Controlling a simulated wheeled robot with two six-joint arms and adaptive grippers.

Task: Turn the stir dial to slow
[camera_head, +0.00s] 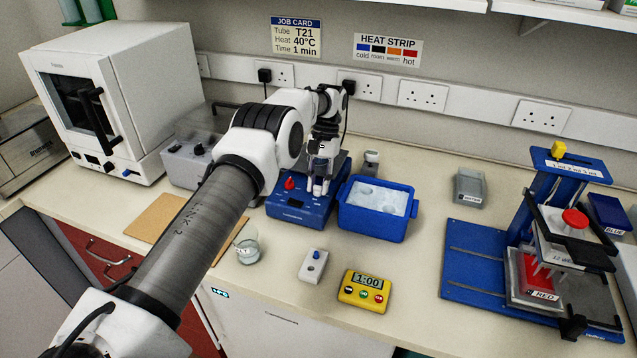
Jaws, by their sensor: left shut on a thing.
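A blue bench device (292,212) stands on the bench left of the ice tub. A red knob (289,183) shows at the left of its front. My left arm reaches over from the lower left, and my left gripper (318,188) points down at the right part of the device's front. Its fingers are shut on what looks like the stir dial, which the fingertips hide. The dial's marks and pointer are too small or covered to read. My right gripper is not in view.
A blue tub (376,225) of ice stands close to the gripper's right. A glass beaker (248,250), a small grey block (313,266) and a yellow timer (364,291) are in front. A blue press stand (470,262) is at right. Bench between is clear.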

